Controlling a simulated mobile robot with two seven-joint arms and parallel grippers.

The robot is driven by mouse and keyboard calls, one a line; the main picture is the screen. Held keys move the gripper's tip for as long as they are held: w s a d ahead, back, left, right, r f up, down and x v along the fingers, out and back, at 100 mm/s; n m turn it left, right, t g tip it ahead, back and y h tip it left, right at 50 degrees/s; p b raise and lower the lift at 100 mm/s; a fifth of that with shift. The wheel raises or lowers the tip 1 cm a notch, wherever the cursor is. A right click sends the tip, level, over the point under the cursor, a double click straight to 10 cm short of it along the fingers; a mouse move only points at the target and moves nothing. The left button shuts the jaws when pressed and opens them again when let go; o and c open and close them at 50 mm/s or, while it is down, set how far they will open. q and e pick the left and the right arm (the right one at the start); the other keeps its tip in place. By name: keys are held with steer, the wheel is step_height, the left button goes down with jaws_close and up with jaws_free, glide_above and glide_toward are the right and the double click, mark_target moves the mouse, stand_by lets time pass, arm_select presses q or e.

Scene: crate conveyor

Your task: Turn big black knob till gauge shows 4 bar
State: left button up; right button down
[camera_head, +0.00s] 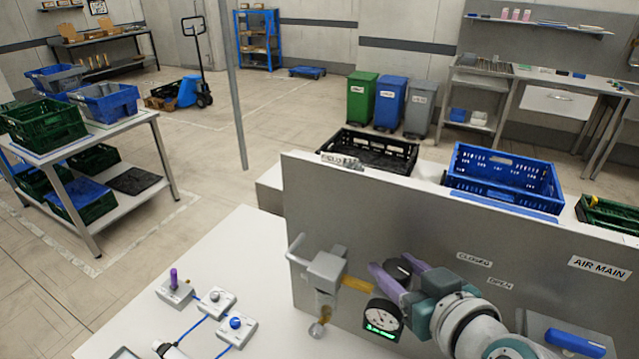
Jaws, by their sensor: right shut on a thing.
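The big black knob (400,269) shows partly between the purple fingers of my right gripper (401,275). The gripper is shut on it in front of the grey panel, and its fingers hide part of it. The round gauge (382,313) has a white dial in a black case and sits just below the gripper. A green strip glows at its lower edge. The needle and scale are too small to read.
The grey panel (330,215) carries a metal valve unit (326,266) and labels "CLOSED", "OPEN" and "AIR MAIN" (598,269). Small switch boxes (216,302) with blue cables lie on the white table (245,250). A blue crate (504,190) stands behind the panel.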

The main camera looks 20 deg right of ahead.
steer(key=shift+a+r+m+h+p, duration=0.1)
steer(key=shift+m+h+p, duration=0.3)
steer(key=shift+m+h, duration=0.4)
steer(key=shift+h, duration=0.3)
steer(key=shift+m, duration=0.3)
steer(key=shift+c, duration=1.3)
jaws_free()
